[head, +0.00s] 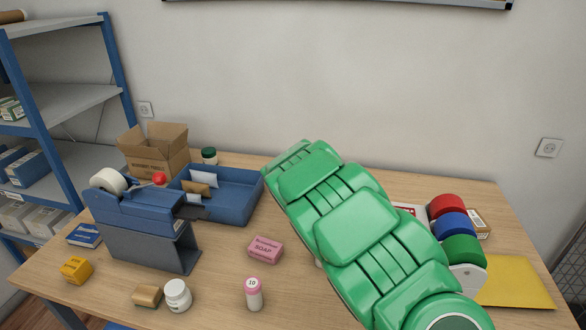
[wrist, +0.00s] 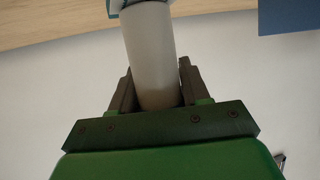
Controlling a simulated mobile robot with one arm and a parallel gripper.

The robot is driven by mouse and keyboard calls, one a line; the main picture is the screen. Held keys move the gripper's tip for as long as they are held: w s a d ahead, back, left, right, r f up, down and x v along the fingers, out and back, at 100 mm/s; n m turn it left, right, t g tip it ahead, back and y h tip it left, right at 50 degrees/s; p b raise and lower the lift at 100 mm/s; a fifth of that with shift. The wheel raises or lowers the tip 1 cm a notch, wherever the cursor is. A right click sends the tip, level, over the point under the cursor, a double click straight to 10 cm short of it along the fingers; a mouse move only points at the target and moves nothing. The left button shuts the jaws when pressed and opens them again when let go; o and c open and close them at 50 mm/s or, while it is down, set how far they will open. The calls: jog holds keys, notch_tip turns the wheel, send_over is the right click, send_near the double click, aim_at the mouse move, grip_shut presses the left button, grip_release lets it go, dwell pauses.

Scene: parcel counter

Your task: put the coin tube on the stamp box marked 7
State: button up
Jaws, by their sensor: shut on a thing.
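My gripper shows in the wrist view (wrist: 157,90), its two dark jaws shut on a pale grey-white tube, the coin tube (wrist: 151,50) by its shape. A bit of teal shows at the tube's far end, cut off by the picture edge. In the head view my green arm hides the gripper and most of the tube. Another white tube with a pink top marked 10 (head: 254,295) stands upright at the table's front. I cannot make out a stamp box marked 7 in either view; my arm covers part of the table.
On the table (head: 215,290) are a pink soap box (head: 265,249), a white jar (head: 177,295), a yellow item (head: 76,269), a tape dispenser (head: 150,225), a blue tray (head: 235,211) and an open carton (head: 155,152). Coloured rolls (head: 452,228) and a yellow envelope (head: 517,284) lie right of my arm.

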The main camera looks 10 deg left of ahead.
jog(key=shift+f, duration=0.1)
jog(key=o, duration=1.2)
jog(key=shift+r, duration=0.2)
jog(key=shift+v, duration=5.95)
jog(key=shift+f, duration=0.1)
